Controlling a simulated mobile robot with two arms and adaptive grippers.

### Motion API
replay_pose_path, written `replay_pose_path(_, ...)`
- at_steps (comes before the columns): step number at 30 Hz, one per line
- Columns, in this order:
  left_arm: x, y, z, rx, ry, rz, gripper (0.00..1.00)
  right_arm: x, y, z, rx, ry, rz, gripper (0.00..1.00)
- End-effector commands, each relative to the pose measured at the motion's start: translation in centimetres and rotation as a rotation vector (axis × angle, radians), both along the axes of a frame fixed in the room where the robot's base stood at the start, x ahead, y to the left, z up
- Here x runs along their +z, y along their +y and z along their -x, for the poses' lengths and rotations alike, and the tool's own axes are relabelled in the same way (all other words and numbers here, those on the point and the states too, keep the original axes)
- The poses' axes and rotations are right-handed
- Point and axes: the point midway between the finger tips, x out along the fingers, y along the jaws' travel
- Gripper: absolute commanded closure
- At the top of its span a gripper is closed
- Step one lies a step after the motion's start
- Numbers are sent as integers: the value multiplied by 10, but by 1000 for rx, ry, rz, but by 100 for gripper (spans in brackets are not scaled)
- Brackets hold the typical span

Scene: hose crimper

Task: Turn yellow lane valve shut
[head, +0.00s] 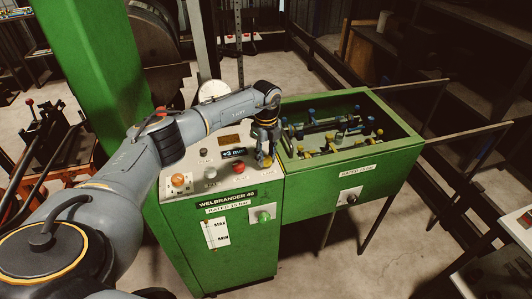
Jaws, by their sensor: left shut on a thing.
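My left gripper (265,155) points down at the right edge of the crimper's control panel, beside the open green trough. It is shut on a small yellow piece (266,162), which looks like a valve handle; the fingers hide most of it. How far it is turned cannot be told. In the trough, several fittings with yellow handles (330,148) and blue handles (312,111) sit along pipes. My right gripper is not in view.
The green crimper cabinet (240,250) has an orange knob (178,180), other buttons and a small display (233,153) on top. The green trough (378,182) adjoins it on the right. A green column (95,70) stands at the left. Floor is clear in front.

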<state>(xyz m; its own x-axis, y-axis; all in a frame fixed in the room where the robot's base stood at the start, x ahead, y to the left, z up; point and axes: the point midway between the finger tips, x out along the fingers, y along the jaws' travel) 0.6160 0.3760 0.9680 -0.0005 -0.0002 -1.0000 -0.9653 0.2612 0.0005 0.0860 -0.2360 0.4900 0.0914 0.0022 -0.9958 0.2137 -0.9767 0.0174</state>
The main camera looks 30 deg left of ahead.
Motion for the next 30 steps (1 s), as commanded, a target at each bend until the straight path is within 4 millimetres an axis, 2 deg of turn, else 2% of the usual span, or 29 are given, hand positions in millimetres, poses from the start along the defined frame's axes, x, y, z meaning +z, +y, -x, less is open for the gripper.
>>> replay_pose_path(12, 1, 0, 0, 276, 0, 0, 97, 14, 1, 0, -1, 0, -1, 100)
replay_pose_path(30, 0, 0, 0, 361, -2, 0, 97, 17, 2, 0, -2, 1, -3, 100)
